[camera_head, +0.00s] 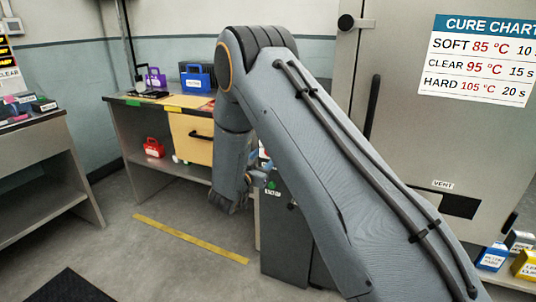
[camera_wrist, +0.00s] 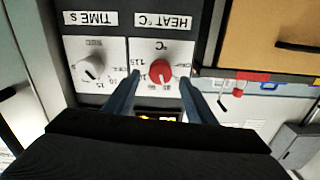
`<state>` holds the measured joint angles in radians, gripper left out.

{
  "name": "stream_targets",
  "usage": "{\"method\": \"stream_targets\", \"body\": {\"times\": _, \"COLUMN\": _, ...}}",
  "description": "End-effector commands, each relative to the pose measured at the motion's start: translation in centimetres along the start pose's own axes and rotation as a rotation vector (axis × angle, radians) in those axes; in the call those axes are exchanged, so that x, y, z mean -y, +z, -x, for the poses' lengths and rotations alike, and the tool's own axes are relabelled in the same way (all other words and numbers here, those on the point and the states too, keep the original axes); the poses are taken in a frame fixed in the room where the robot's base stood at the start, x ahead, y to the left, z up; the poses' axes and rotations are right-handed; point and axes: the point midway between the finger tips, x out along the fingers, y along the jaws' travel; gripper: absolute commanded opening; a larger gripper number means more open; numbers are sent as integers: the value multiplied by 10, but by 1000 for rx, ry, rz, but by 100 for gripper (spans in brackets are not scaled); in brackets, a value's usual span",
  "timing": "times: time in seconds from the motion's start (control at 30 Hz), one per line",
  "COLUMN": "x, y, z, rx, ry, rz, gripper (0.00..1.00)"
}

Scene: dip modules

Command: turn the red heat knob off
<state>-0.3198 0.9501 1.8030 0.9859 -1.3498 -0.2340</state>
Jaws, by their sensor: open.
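The red heat knob (camera_wrist: 159,69) sits on a white dial plate (camera_wrist: 172,51) with a °C mark and numbers around it. A HEAT °C label (camera_wrist: 163,20) is next to the plate and appears upside down in the wrist view. My gripper (camera_wrist: 160,85) is open, with one finger on either side of the red knob in that view. I cannot tell whether the fingers touch it. The knob is not visible in the head view, where my arm blocks much of the middle.
A lit display (camera_wrist: 158,117) is partly hidden by my gripper. In the head view, a workbench (camera_head: 150,110) is behind my arm and a cure chart (camera_head: 480,60) hangs at right.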

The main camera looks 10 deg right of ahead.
Motion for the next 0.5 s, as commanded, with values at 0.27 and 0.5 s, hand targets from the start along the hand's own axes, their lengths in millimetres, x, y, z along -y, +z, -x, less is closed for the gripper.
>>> {"method": "stream_targets", "body": {"times": 0.27, "x": 0, "y": 0, "z": -34, "rx": 1, "ry": 0, "rz": 0, "gripper": 50}}
{"method": "stream_targets", "body": {"times": 0.5, "x": 0, "y": 0, "z": -39, "rx": 1, "ry": -2, "rz": 0, "gripper": 50}}
